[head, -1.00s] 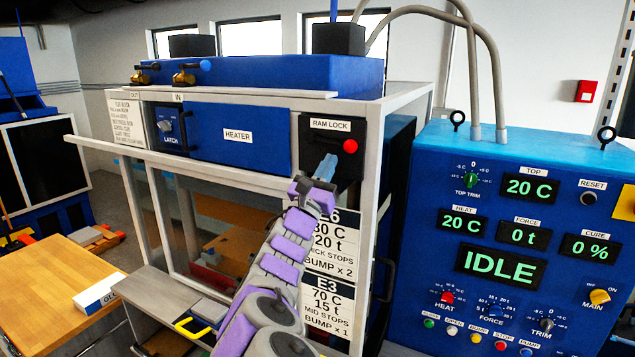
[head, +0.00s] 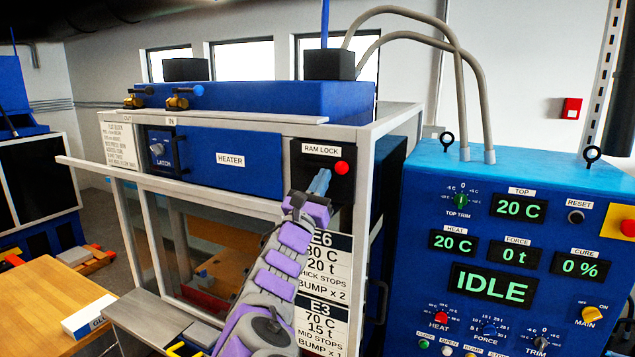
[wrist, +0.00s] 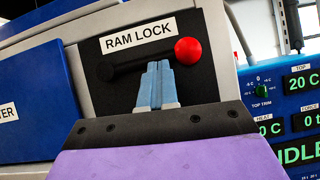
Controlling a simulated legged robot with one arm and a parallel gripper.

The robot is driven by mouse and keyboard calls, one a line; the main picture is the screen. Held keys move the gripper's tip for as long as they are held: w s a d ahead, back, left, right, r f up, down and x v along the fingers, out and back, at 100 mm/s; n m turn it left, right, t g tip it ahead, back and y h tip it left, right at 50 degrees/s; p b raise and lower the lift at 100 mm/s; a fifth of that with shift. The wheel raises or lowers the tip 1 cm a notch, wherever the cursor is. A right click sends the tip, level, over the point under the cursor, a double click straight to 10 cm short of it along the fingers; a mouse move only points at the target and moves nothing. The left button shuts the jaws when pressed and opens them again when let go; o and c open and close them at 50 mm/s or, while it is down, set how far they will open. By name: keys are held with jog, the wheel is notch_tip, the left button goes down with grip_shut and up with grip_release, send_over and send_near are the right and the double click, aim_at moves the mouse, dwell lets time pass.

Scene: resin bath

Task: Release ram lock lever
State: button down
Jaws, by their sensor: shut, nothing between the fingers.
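The ram lock lever is a dark bar with a red ball knob (wrist: 188,51) at its right end, on a black panel under the RAM LOCK label (wrist: 139,37). In the wrist view the bar lies nearly level, running left from the knob. The knob also shows in the head view (head: 342,168). My gripper (wrist: 158,68) has blue fingers shut together, with nothing between them. Its fingertips overlap the bar's lower edge just left of the knob; I cannot tell whether they touch it. It also shows in front of the panel in the head view (head: 322,180).
A blue control box (head: 500,200) stands to the right, its screen reading IDLE. The blue HEATER panel (head: 230,160) and a LATCH knob (head: 156,149) are left of the lever. A pale rail (head: 165,188) runs below them. A wooden table (head: 45,300) is at lower left.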

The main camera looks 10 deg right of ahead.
jog(key=shift+s+r, duration=0.1)
jog(key=shift+r, duration=0.15)
